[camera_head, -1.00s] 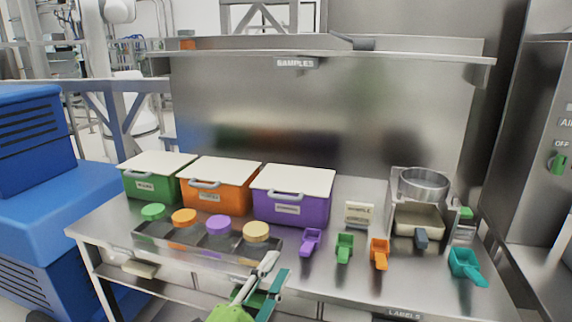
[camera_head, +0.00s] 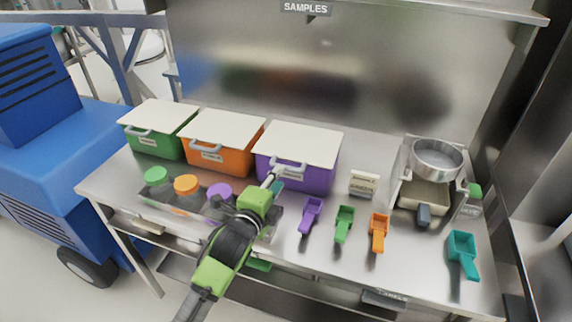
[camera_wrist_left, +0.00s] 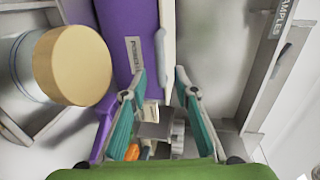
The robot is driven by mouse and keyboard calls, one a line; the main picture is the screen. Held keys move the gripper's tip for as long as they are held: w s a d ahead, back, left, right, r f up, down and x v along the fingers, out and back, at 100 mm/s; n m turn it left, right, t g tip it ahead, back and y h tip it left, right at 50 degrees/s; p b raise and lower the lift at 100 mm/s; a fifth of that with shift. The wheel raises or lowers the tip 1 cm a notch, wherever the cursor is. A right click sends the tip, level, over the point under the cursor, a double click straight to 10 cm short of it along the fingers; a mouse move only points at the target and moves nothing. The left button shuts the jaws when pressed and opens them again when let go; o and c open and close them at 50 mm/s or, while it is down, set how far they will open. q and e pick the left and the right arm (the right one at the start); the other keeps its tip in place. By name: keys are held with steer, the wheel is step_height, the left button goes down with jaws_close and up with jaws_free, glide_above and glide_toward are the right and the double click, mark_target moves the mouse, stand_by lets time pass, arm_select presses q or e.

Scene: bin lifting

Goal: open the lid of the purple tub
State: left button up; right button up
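The purple tub (camera_head: 322,178) stands at the right end of a row of three tubs on the steel table. Its white lid (camera_head: 302,143) lies flat on top, shut, with a grey handle (camera_head: 290,164) on the front. My left gripper (camera_head: 274,181) is in front of the tub, near the left part of this handle. In the left wrist view its teal fingers (camera_wrist_left: 160,75) are apart with nothing held between them. The purple wall (camera_wrist_left: 122,22) and the grey handle (camera_wrist_left: 160,52) show just ahead of the fingertips; I cannot tell whether they touch. My right gripper is out of view.
Orange (camera_head: 221,159) and green (camera_head: 155,144) tubs stand left of the purple one. A rack with several lidded jars is in front; the yellow-lidded jar (camera_wrist_left: 75,66) is close beside my left gripper. Several scoops, including a purple one (camera_head: 311,213), lie to the right.

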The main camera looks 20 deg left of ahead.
arm_select(q)
steer(key=w, duration=0.2)
steer(key=w+f, duration=0.1)
steer(key=w, duration=0.4)
steer(key=shift+d+f+p, duration=0.2)
steer(key=shift+f+p, duration=0.05)
steer(key=shift+p, duration=0.05)
steer(key=shift+s+r, duration=0.1)
jaws_close()
